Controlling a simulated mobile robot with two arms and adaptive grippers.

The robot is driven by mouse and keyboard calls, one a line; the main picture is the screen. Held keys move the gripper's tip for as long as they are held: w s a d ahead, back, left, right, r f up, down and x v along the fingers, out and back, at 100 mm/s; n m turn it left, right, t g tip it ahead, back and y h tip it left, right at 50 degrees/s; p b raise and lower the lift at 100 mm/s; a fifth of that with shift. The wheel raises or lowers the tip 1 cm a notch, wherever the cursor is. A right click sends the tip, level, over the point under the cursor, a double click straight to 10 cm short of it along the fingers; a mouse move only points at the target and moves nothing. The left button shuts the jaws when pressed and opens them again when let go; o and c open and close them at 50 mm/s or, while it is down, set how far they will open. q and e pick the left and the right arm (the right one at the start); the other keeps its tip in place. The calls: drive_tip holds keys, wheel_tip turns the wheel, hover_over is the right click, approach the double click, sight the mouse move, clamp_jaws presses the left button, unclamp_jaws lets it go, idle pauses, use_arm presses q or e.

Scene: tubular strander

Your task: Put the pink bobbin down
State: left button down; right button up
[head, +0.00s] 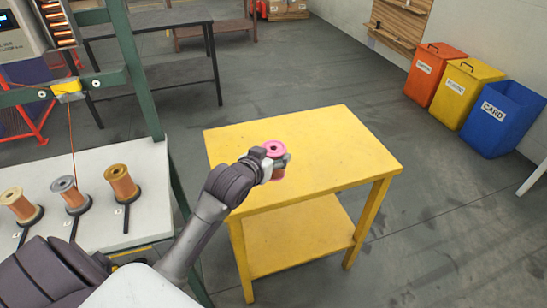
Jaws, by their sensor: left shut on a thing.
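The pink bobbin (274,149) is upright over the left part of the yellow table (340,150), with its round top flange and centre hole showing. My left gripper (276,164) is shut on it, reaching in from the lower left. The gripper and arm hide part of the bobbin's body. I cannot tell whether its underside touches the table top. My right gripper is not in view.
A white bench (150,185) at left holds several copper-wound bobbins, one with a grey flange (66,185). A green frame (128,60) rises behind it. Orange, yellow and blue bins (500,115) stand far right. The rest of the yellow table top is clear.

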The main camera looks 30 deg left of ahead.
use_arm(q)
drive_tip(key=shift+w+a+f, duration=0.9)
drive_tip(key=shift+a+f, duration=0.2)
drive_tip(key=shift+f, duration=0.35)
drive_tip(key=shift+w+a+f, duration=0.95)
drive_tip(key=shift+a+f, duration=0.2)
drive_tip(key=shift+f, duration=0.35)
drive_tip(key=shift+w+a+f, duration=0.9)
drive_tip(key=shift+a+f, duration=0.2)
drive_tip(key=shift+f, duration=0.35)
drive_tip(key=shift+c, duration=1.5)
unclamp_jaws()
drive_tip(key=shift+s+f, duration=0.15)
drive_tip(key=shift+f, duration=0.05)
drive_tip(key=v, duration=1.2)
drive_tip(key=shift+d, duration=0.1)
